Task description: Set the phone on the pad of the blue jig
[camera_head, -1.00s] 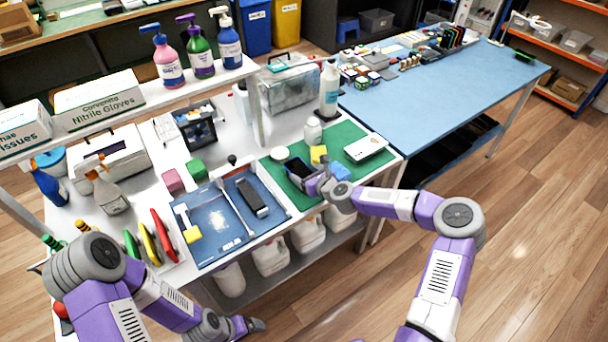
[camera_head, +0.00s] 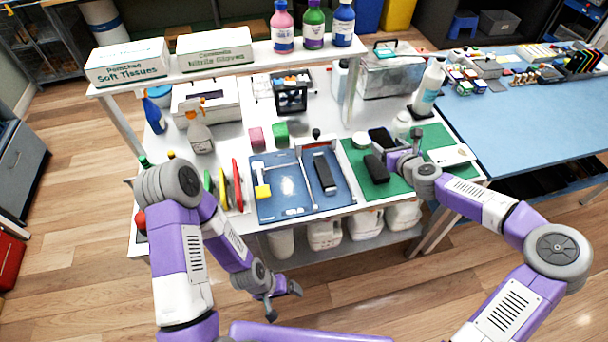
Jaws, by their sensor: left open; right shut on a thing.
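The dark phone (camera_head: 381,138) is at the jaws of my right gripper (camera_head: 394,153), which is shut on it over the green mat. The gripper hides part of it. The blue jig (camera_head: 283,208) lies left of the mat, with a long black pad (camera_head: 325,173) raised on its right half. A white rail and a yellow block (camera_head: 262,191) are on the jig. The phone is apart from the pad, to its right. My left gripper (camera_head: 284,300) is open and empty, low in front of the table.
A dark block-like shape (camera_head: 376,168) lies on the green mat (camera_head: 362,187) below the phone. A white box (camera_head: 452,155) and a white bottle (camera_head: 428,88) stand to the right. Pink (camera_head: 256,137) and green (camera_head: 281,134) cubes sit behind the jig. Coloured discs (camera_head: 238,184) stand left of it.

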